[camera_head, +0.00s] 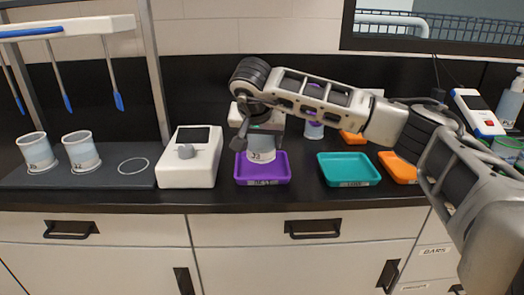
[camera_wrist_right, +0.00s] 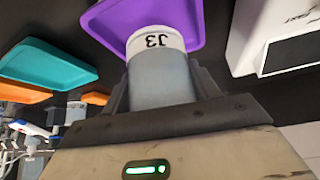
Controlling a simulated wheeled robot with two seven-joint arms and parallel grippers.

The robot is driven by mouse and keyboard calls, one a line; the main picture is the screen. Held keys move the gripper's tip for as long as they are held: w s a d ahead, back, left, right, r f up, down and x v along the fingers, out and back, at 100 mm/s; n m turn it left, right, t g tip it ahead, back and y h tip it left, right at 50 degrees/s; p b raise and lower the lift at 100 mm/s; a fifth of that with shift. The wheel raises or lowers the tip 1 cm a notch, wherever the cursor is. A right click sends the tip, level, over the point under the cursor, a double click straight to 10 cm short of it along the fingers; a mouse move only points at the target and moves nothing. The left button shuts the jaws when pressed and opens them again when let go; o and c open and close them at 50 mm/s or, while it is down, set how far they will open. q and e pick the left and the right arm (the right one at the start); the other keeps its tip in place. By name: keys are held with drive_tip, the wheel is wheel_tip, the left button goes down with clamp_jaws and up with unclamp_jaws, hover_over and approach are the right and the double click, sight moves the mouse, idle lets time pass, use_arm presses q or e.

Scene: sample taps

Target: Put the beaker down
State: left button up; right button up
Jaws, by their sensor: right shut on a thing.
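The beaker (camera_head: 261,156), grey with a white band marked J3, is held by my right gripper (camera_head: 262,135) over the purple tray (camera_head: 262,182). In the right wrist view the beaker (camera_wrist_right: 160,75) sits between the two fingers of the right gripper (camera_wrist_right: 160,92), which are shut on it. The purple tray (camera_wrist_right: 195,22) lies beyond the beaker's far end there. I cannot tell whether the beaker touches the tray floor. My left gripper is not in view.
A white device with a knob (camera_head: 189,158) stands left of the purple tray. A teal tray (camera_head: 348,170) and an orange tray (camera_head: 398,166) lie to the right. Two more beakers (camera_head: 81,151) stand on a dark mat (camera_head: 110,178) at the left, beside an empty ring outline.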

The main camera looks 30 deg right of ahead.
sight(262, 152)
drive_tip(key=shift+w+d+f, duration=0.1)
drive_tip(key=shift+d+f, duration=0.05)
drive_tip(key=shift+f, duration=0.8)
drive_tip(key=shift+w+d+f, duration=0.1)
drive_tip(key=shift+f, duration=0.8)
drive_tip(key=shift+f, duration=0.15)
drive_tip(key=o, duration=1.1)
